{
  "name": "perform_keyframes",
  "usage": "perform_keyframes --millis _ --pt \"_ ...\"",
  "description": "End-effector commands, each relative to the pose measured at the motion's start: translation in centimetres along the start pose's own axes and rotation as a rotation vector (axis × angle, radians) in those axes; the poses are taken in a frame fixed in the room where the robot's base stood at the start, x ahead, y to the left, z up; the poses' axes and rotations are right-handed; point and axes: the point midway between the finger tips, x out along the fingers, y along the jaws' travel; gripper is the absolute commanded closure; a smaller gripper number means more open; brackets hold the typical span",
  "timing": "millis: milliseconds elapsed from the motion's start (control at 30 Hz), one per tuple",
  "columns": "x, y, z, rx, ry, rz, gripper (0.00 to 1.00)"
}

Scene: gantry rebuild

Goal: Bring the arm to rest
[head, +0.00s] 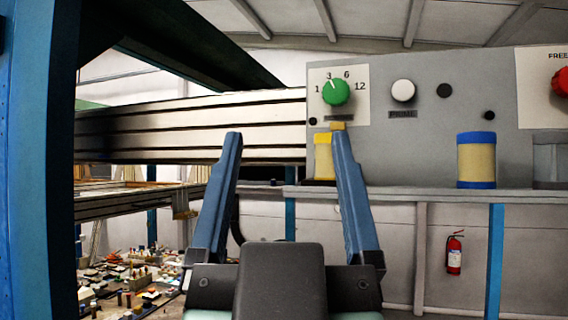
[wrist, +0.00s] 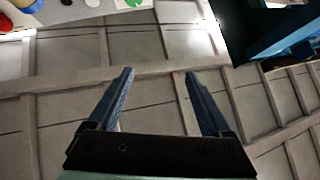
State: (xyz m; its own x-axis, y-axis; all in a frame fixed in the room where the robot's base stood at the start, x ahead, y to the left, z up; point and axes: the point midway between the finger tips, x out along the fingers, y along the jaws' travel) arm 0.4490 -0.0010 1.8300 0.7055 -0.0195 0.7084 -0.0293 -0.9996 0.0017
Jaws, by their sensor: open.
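My gripper (head: 286,142) is in the lower middle of the head view, its two blue fingers spread wide with nothing between them. It also shows in the wrist view (wrist: 158,72), open and empty, with grey panelled wall or ceiling beyond it. In the head view the right fingertip overlaps a yellow canister (head: 323,155) in the picture; I cannot tell how far apart they are in depth.
A grey control panel (head: 440,130) with a green dial (head: 336,92) and white knob (head: 403,90) stands at right. A blue-capped canister (head: 476,160) sits on the shelf (head: 430,191). A blue post (head: 40,180) is at left. Clutter covers the floor lower left.

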Motion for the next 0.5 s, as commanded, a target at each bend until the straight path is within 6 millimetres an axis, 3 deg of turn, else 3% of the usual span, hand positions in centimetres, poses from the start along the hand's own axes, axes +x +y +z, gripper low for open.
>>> perform_keyframes --millis 100,500 --pt "-1.02 -0.12 -0.67 0.028 0.028 -0.023 0.17" --pt "-1.35 -0.20 -0.44 0.032 0.031 -0.026 0.17"
